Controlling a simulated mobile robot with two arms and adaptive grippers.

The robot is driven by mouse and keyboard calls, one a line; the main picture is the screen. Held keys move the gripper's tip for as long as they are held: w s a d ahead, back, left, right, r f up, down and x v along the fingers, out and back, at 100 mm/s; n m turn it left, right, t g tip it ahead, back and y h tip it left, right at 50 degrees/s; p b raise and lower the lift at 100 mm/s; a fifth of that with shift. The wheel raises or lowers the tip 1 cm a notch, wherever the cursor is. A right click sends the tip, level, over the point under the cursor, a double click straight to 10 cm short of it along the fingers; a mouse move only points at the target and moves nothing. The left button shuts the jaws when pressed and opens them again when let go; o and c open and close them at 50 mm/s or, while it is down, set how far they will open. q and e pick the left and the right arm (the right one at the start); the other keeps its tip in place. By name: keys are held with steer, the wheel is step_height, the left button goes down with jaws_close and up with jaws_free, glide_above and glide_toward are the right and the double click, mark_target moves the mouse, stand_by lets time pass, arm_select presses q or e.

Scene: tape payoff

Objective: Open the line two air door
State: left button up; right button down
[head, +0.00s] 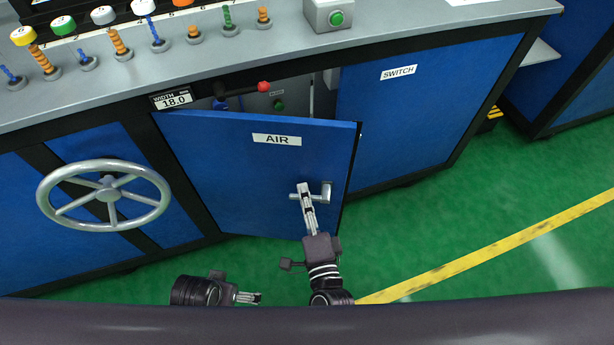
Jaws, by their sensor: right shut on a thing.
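The blue air door (255,170), labelled "AIR", stands partly open, its right edge swung out from the cabinet. Through the gap above it I see a red-knobbed lever (262,87) and a green button inside. The door's silver handle (326,190) is near its right edge. My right gripper (304,190) is at the handle and shut on it. My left gripper (250,298) is low in the view, left of my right arm and away from the door; its fingers are too small to tell whether they are apart.
A grey handwheel (104,195) sits on the cabinet left of the door. The closed "SWITCH" panel (425,105) is to the right. The countertop (270,42) carries several coloured levers and a green button box (328,14). Green floor (440,235) with a yellow line is clear at right.

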steer(key=shift+s+a+f, duration=0.1)
steer(key=shift+s+a, duration=0.05)
steer(key=shift+s, duration=0.1)
steer(key=c, duration=2)
jaws_free()
steer(key=shift+o, duration=0.2)
steer(key=s+d, duration=0.2)
steer(key=s, duration=0.9)
steer(key=shift+s+d, duration=0.25)
steer(key=shift+s, duration=0.1)
steer(key=shift+c, duration=0.6)
